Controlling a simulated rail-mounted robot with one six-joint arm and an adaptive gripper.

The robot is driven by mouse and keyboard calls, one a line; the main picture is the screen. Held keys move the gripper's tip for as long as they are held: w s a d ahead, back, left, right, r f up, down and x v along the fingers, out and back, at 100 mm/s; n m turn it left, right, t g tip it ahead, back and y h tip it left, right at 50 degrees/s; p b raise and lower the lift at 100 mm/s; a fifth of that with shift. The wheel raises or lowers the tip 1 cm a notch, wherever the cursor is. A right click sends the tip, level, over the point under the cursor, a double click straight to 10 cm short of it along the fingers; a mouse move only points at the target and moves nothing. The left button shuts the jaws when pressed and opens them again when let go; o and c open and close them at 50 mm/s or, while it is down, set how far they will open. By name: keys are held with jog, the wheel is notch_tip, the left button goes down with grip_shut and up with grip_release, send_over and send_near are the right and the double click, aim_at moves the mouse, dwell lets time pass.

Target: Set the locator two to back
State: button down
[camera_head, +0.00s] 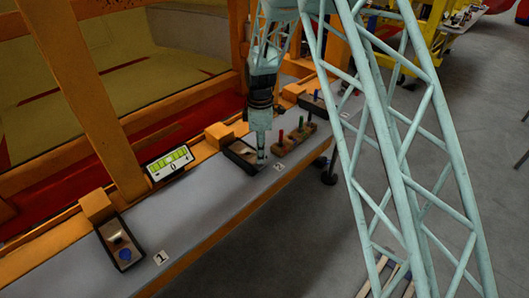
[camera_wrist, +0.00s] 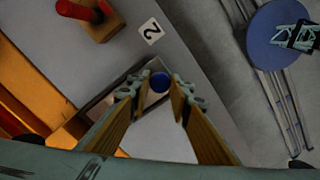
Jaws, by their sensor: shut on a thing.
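Locator two is a dark open box (camera_head: 240,154) on the grey ledge beside the "2" label (camera_head: 279,167). Its blue round knob (camera_wrist: 160,82) shows between my fingertips in the wrist view. My gripper (camera_head: 262,154) points down at the box's front end, and its fingers (camera_wrist: 159,92) are closed about the knob. In the head view the knob is hidden by the gripper. The box's frame (camera_wrist: 117,92) shows partly behind the fingers in the wrist view.
Locator one (camera_head: 116,238) stands at the lower left by the "1" label (camera_head: 160,258). A display (camera_head: 168,163) reads 0. Red (camera_head: 281,137), green (camera_head: 300,124) and blue levers stand on brown blocks right of locator two. Another dark box (camera_head: 312,103) lies beyond.

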jog(key=shift+s+d+f, duration=0.1)
jog(key=shift+s+d, duration=0.1)
jog(key=c, duration=2.4)
grip_release()
jog(key=shift+d, duration=0.1)
jog(key=shift+w+r, duration=0.1)
jog(key=shift+r, duration=0.1)
jog(key=shift+r, duration=0.8)
notch_tip(320, 180, up, 10)
jog(key=shift+r, duration=0.1)
